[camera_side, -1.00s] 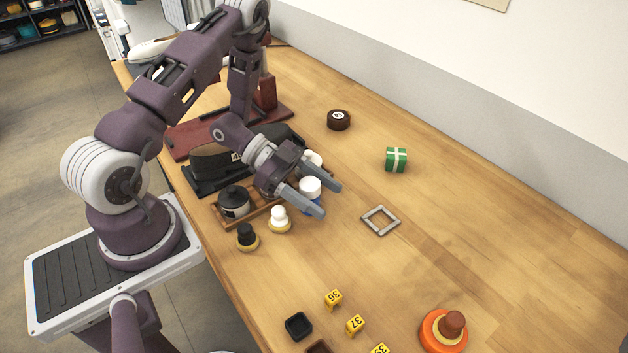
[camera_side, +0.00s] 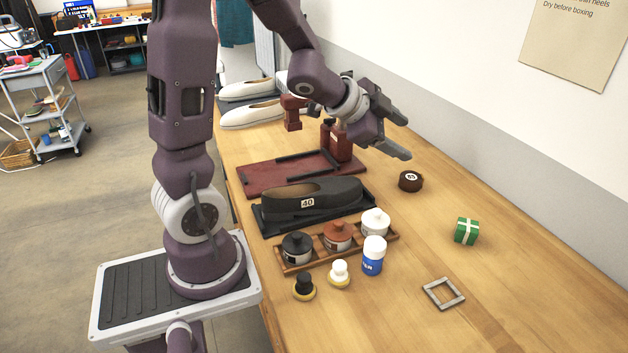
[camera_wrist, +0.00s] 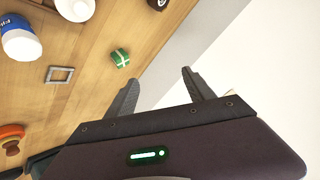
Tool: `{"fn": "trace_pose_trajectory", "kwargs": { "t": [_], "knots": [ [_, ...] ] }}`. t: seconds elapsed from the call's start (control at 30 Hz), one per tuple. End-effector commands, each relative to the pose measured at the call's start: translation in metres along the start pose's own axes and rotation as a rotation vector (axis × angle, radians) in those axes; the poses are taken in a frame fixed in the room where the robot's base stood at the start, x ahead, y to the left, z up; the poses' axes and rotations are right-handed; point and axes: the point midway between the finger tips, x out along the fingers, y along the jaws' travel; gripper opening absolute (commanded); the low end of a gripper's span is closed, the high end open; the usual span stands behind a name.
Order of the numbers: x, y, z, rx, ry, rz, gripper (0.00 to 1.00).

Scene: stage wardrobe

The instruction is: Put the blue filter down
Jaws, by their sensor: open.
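A blue bottle with a white cap (camera_side: 373,256) stands upright on the table, just right of the wooden rack of jars. It also shows at the upper left of the wrist view (camera_wrist: 20,38). It is the only mainly blue thing on the table, and I cannot make out anything shaped like a filter. My gripper (camera_side: 408,141) is raised over the back of the table, well behind and above the bottle. Its two fingers (camera_wrist: 160,80) are apart with nothing between them.
The wooden rack (camera_side: 294,268) holds black, brown and white-lidded jars. Behind it are a black shoe (camera_side: 312,200) and a red stand (camera_side: 270,180). A grey square frame (camera_side: 443,293), green box (camera_side: 466,231) and brown tape roll (camera_side: 410,181) lie right, with bare tabletop between them.

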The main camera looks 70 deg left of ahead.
Motion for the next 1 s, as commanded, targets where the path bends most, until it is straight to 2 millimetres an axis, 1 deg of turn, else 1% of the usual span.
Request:
{"fn": "trace_pose_trajectory", "kwargs": {
  "t": [0.03, 0.07, 0.1, 0.17, 0.2, 0.3, 0.37, 0.4, 0.5, 1.0],
  "knots": [
    [-0.033, -0.010, -0.012, -0.073, -0.057, -0.095, 0.62],
    [-0.054, -0.009, -0.012, -0.141, -0.106, -0.136, 0.62],
    [-0.083, 0.000, -0.009, -0.241, -0.169, -0.160, 0.62],
    [-0.125, 0.030, -0.003, -0.384, -0.249, -0.139, 0.62],
    [-0.149, 0.055, 0.002, -0.464, -0.293, -0.096, 0.62],
    [-0.197, 0.115, 0.010, -0.596, -0.372, 0.044, 0.62],
    [-0.215, 0.139, 0.012, -0.631, -0.400, 0.110, 0.62],
    [-0.222, 0.149, 0.014, -0.645, -0.413, 0.140, 0.62],
    [-0.230, 0.160, 0.015, -0.658, -0.427, 0.173, 0.62],
    [-0.229, 0.159, 0.015, -0.660, -0.429, 0.170, 0.62]
  ]
}}
